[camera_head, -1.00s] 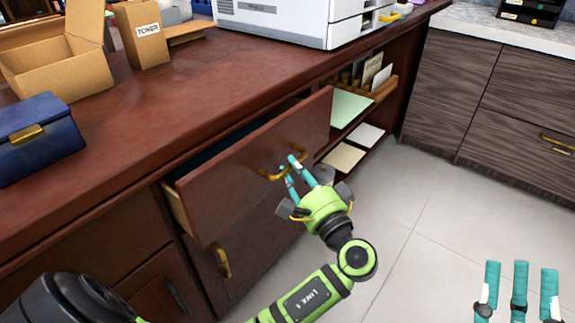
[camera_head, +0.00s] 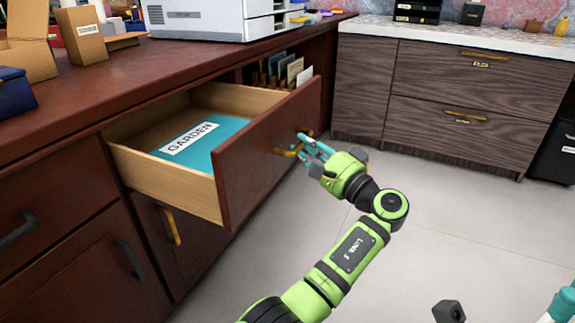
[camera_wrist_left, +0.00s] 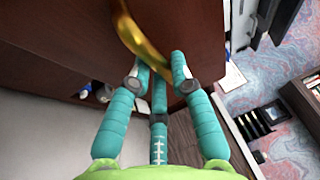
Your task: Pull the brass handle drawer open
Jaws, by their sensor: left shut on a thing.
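The brass handle drawer (camera_head: 262,150) stands well out of the dark wood desk. Its light wood side wall (camera_head: 165,188) shows, and a teal folder (camera_head: 205,152) with a white GARDEN label lies inside. The brass handle (camera_head: 288,153) is on its front panel. My left gripper (camera_head: 308,146) is at the handle from the front, its teal fingers shut on it. In the left wrist view the curved brass handle (camera_wrist_left: 140,38) runs by the fingertips; the exact finger contact is partly hidden. My right gripper (camera_head: 566,302) shows only in part at the lower right corner, its fingertips cut off.
A lower cabinet door with a brass handle (camera_head: 172,227) is beneath the drawer. A white printer (camera_head: 205,18) and cardboard boxes (camera_head: 80,33) stand on the desktop. Grey wood cabinets (camera_head: 440,95) stand at the right.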

